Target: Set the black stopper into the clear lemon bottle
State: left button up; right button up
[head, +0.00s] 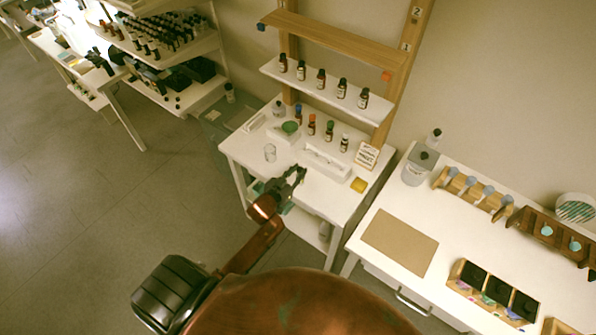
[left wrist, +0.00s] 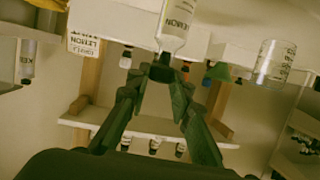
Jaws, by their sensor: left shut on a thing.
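In the left wrist view, which is upside down, the clear lemon bottle (left wrist: 178,22) has a white label, its body cut off by the picture's top edge. The black stopper (left wrist: 161,70) is between the fingertips of my left gripper (left wrist: 160,78), which is shut on it. The stopper lines up with the bottle's neck and appears to touch it; I cannot tell how deep it sits. In the head view my left gripper (head: 298,173) is over the front of the white table, and I cannot make out the lemon bottle there. My right gripper is not in view.
A glass beaker (head: 270,152) stands left of the gripper. A label card (head: 367,155) stands at the right, below a bottle shelf (head: 330,92).

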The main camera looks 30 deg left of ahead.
pick_arm(q)
jog(key=shift+f, duration=0.15)
jog(key=o, duration=1.1)
jog(key=v, duration=1.2)
